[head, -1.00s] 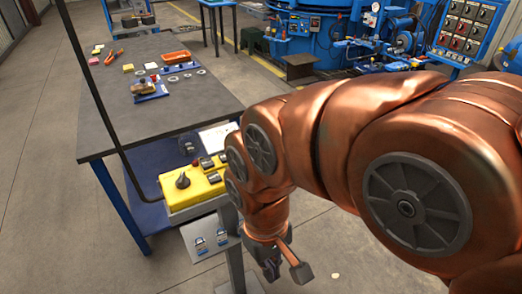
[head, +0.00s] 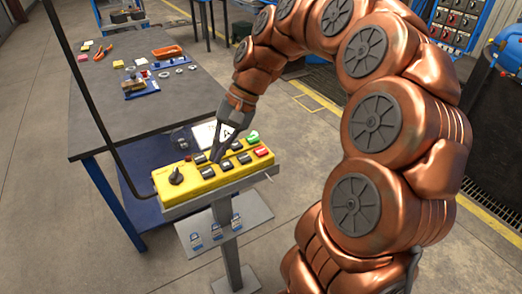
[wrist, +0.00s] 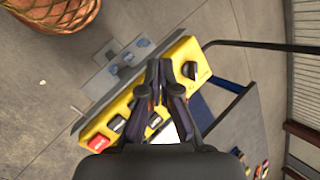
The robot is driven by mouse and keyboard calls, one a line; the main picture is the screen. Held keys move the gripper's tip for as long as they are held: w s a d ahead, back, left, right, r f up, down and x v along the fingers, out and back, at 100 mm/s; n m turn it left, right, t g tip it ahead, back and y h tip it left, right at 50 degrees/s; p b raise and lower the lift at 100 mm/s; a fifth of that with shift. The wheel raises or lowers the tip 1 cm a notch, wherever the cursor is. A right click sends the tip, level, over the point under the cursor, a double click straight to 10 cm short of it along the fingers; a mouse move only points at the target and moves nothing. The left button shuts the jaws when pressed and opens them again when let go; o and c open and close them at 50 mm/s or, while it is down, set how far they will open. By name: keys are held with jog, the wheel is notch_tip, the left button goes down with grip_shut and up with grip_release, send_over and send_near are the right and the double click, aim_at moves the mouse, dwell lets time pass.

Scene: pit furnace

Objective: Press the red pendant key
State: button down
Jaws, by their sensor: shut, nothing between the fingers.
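The yellow pendant box (head: 185,187) lies on a grey stand, with a black rotary knob (head: 176,176) at its left end and two rows of keys, mostly black. The red key (head: 262,152) is at the right end of the near row; it also shows in the wrist view (wrist: 99,142), at lower left. A green key (head: 252,136) sits behind it. My gripper (head: 216,159) is shut and empty, pointing down over the middle keys, left of the red key. In the wrist view its fingers (wrist: 160,66) hide part of the box. I cannot tell whether they touch it.
A dark workbench (head: 150,105) with small parts and an orange tray (head: 167,52) stands behind the pendant. A grey plate with blue padlocks (head: 216,232) hangs below the box. A black upright pole (head: 88,95) rises on the left. Open floor lies in front.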

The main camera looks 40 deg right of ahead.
jog(key=w+d+m+t+y, duration=0.2)
jog(key=w+d+m, duration=0.3)
jog(key=d, duration=0.5)
jog(key=m+t, duration=0.1)
jog(key=m, duration=0.1)
send_over(263, 150)
jog(key=shift+f, duration=0.5)
jog(key=shift+f, duration=0.1)
jog(key=shift+f+b, duration=2.3)
jog(key=shift+f, duration=2.05)
jog(key=shift+f, duration=0.15)
jog(key=shift+f, duration=0.25)
